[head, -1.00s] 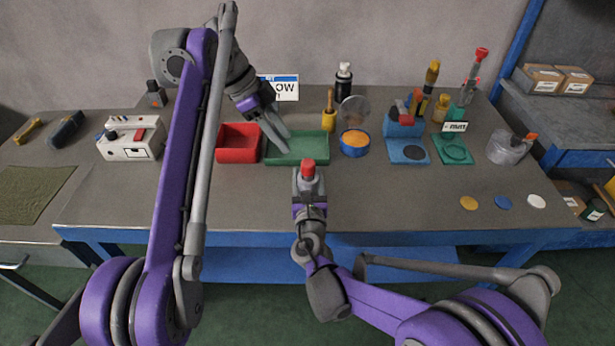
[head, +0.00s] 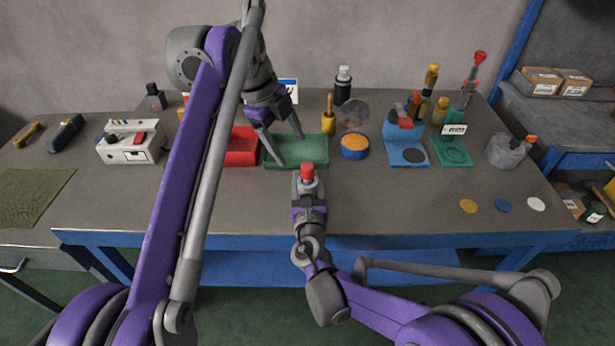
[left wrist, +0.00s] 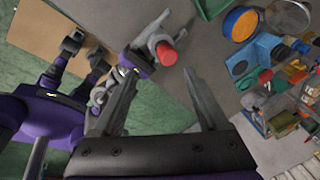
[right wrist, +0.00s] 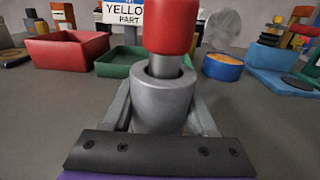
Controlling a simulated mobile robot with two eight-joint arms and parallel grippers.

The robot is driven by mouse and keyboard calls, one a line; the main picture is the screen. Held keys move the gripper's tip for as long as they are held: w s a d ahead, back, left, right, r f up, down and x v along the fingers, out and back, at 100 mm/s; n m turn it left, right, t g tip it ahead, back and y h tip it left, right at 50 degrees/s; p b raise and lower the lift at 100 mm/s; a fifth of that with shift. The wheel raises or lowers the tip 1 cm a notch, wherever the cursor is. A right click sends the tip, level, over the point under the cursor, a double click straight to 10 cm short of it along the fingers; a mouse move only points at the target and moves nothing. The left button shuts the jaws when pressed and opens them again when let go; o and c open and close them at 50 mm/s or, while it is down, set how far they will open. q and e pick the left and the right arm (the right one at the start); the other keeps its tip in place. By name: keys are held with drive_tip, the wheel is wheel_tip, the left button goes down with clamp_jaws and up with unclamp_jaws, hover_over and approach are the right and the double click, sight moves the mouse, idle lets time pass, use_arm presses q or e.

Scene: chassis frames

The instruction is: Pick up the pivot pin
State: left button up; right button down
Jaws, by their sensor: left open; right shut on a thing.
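A pin with a red head (head: 307,171) and grey shank stands upright in a hollow grey sleeve (right wrist: 162,103). My right gripper (head: 308,188) is shut around the sleeve and holds it above the near middle of the table. The red head also shows in the left wrist view (left wrist: 167,54), beyond my left fingers. My left gripper (head: 289,150) is open and empty over the green tray (head: 312,158), farther back and slightly left of the pin. The sleeve hides the lower end of the shank.
A red bin (head: 242,147) stands left of the green tray. A blue bowl with orange contents (head: 354,147), a blue stand (head: 406,146) and a green fixture (head: 453,151) are to the right. Three small discs lie at the right front. The front middle of the table is clear.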

use_arm(q)
drive_tip(key=s+d+r+m+t+y, duration=0.2)
drive_tip(key=s+m, duration=0.1)
drive_tip(key=m, duration=0.6)
drive_tip(key=m+t, duration=0.1)
drive_tip(key=m, duration=0.3)
hover_over(307, 167)
drive_tip(key=s+a, duration=0.1)
drive_tip(key=s, duration=0.2)
drive_tip(key=f, duration=0.5)
drive_tip(key=shift+w+f, duration=0.15)
drive_tip(key=shift+w, duration=0.05)
drive_tip(key=x, duration=0.5)
drive_tip(key=shift+w+d+f, duration=0.15)
drive_tip(key=shift+w+d, duration=0.05)
drive_tip(key=shift+w, duration=0.15)
drive_tip(key=shift+c, duration=0.2)
clamp_jaws()
